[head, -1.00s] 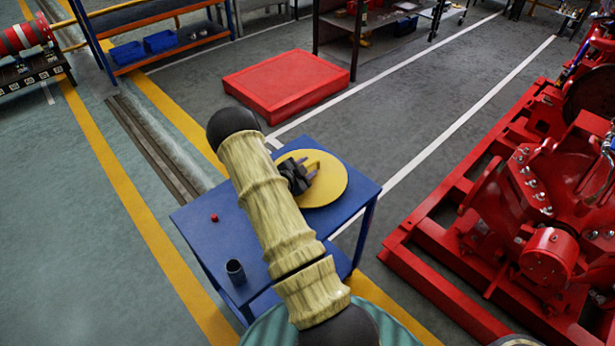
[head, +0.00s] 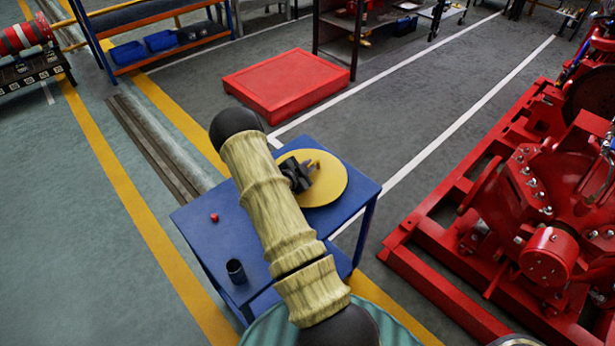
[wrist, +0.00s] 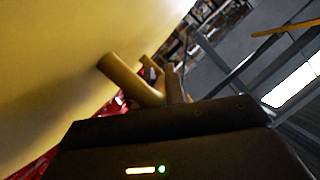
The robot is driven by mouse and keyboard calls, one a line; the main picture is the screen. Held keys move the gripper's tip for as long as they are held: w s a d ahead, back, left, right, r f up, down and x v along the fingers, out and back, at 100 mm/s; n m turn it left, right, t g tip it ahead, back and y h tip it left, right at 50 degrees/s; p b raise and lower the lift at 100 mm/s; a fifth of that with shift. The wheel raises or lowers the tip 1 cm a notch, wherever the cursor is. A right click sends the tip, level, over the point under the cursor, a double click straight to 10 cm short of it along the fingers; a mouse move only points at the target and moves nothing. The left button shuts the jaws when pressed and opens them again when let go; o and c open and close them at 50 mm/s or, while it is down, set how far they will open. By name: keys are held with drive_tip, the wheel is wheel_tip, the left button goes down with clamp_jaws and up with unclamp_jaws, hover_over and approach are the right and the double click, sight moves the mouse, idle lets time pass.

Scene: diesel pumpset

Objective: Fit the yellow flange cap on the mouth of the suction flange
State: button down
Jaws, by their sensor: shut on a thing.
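The yellow flange cap (head: 331,189) is a wide round disc over the right half of the blue table in the head view. I cannot tell whether it rests on the table or is just above it. My gripper (head: 309,171) is at its upper face, shut on its bar handle. In the wrist view the cap (wrist: 60,60) fills the left side, and its yellow handle (wrist: 130,80) runs in to the dark fingers of my gripper (wrist: 172,86). The red pumpset (head: 550,200) stands at the right. I cannot make out the mouth of the suction flange on it.
The blue table (head: 195,215) also bears a small red ball-like thing (head: 214,217) and a dark cup (head: 235,271). A low red platform (head: 288,82) lies behind. Shelves with blue bins (head: 160,41) stand at the back. Grey floor between table and pumpset is clear.

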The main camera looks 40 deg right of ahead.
sight(308, 165)
drive_tip(key=shift+r, duration=0.15)
wheel_tip(308, 165, up, 10)
drive_tip(key=shift+f, duration=0.1)
idle(0.4)
drive_tip(key=shift+f, duration=0.1)
idle(0.5)
